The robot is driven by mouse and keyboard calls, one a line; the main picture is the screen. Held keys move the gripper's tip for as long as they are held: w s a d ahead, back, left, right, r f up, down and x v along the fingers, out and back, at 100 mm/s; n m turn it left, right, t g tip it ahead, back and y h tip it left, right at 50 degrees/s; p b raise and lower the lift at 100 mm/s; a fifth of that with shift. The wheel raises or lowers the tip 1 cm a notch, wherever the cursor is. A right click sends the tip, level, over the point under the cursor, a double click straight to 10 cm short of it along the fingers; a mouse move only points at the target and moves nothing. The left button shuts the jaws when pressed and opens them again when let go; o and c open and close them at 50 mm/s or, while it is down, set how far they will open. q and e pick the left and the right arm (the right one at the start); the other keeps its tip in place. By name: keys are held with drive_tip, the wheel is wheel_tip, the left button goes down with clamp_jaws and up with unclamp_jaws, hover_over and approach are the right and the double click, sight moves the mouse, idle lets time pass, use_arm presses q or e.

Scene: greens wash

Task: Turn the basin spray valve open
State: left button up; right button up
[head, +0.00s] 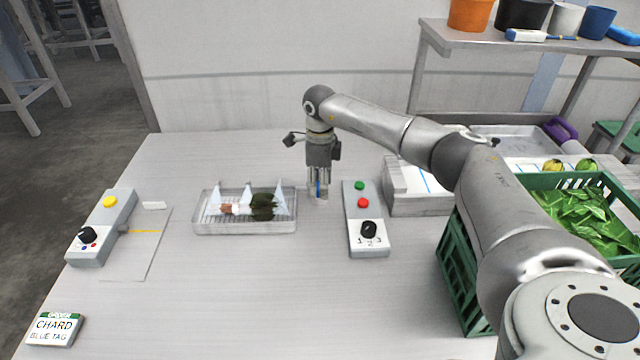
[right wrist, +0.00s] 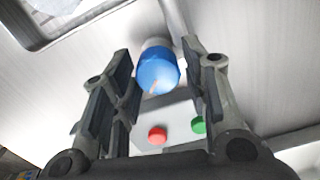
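A blue valve knob (right wrist: 158,72) with a pale base and a small red mark stands between the fingers of my right gripper (right wrist: 158,85). The fingers are apart on either side of it, and I see no clear contact. In the head view my right gripper (head: 318,188) points down beside the tray, with a bit of blue between its fingers. The shallow wire-rack tray (head: 245,229) holds dark leaves (head: 263,207) and a reddish-white piece (head: 229,209), with pale translucent cones over them. My left gripper is out of view.
A control box (head: 368,244) with green and red buttons and a black dial is right of my gripper. Another box (head: 100,228) is at the left. A green crate (head: 462,275) of leaves and a shelf (head: 500,40) are at the right.

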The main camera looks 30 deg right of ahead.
drive_tip(key=shift+o, duration=0.9)
wheel_tip(320, 180, up, 12)
idle(0.3)
